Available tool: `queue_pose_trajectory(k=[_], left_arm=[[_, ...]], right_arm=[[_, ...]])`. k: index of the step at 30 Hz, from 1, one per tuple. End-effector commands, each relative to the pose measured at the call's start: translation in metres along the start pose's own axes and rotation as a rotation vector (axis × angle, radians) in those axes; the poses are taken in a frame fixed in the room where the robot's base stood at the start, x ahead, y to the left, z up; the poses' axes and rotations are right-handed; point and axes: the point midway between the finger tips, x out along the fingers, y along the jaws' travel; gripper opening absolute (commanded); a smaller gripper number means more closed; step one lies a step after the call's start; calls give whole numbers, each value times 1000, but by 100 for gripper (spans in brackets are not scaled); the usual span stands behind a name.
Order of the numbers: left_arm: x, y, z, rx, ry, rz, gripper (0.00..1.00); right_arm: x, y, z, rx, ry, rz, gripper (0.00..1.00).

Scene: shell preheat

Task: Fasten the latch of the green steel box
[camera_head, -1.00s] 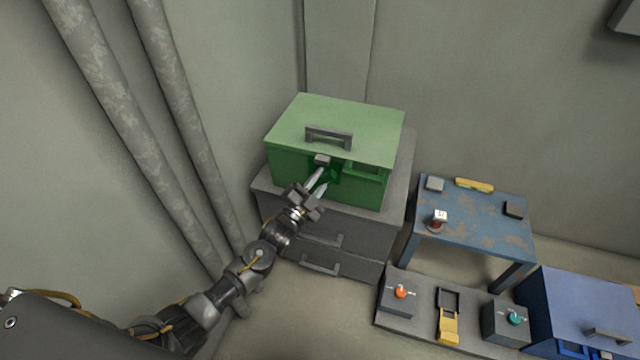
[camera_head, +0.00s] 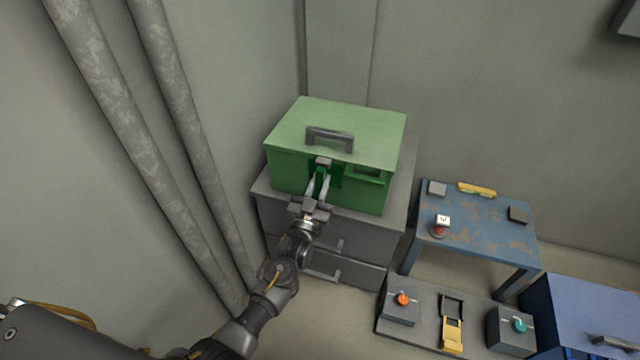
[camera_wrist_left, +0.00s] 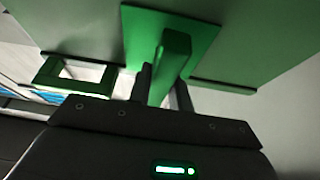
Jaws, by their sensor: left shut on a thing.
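The green steel box (camera_head: 290,171) stands on a grey drawer cabinet, its lid down, with a dark handle (camera_head: 330,138) on top. Its latch shows in the left wrist view as a bright green lever (camera_wrist_left: 172,60) standing out from a green plate (camera_wrist_left: 138,30). A small grey catch (camera_head: 323,161) sits at the lid's front edge above it. My left gripper (camera_head: 319,186) is at the box front, its fingers shut on the lever, one on each side. The fingers hide part of the latch in the head view. My right gripper is not in view.
The grey cabinet (camera_head: 275,208) has drawer handles under my left wrist. To the right are a worn blue table (camera_head: 480,228) with small items, a low panel (camera_head: 424,322) with knobs, and a blue box (camera_head: 590,310). Pipes (camera_head: 180,110) run along the left wall.

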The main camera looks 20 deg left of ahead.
Motion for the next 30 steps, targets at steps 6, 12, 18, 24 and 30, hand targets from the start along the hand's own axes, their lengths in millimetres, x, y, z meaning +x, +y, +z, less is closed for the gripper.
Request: queue_pose_trajectory(k=[6,12,18,24,30], left_arm=[[-4,-2,6,-41,-14,-21,0],[-4,-1,6,-50,-14,-24,0],[-4,-1,6,-50,-14,-24,0],[-3,-1,5,-50,-11,-23,37],[-2,0,3,-50,-6,-22,42]], right_arm=[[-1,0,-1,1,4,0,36],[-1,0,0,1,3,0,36],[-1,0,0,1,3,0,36],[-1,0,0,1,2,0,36],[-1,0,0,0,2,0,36]])
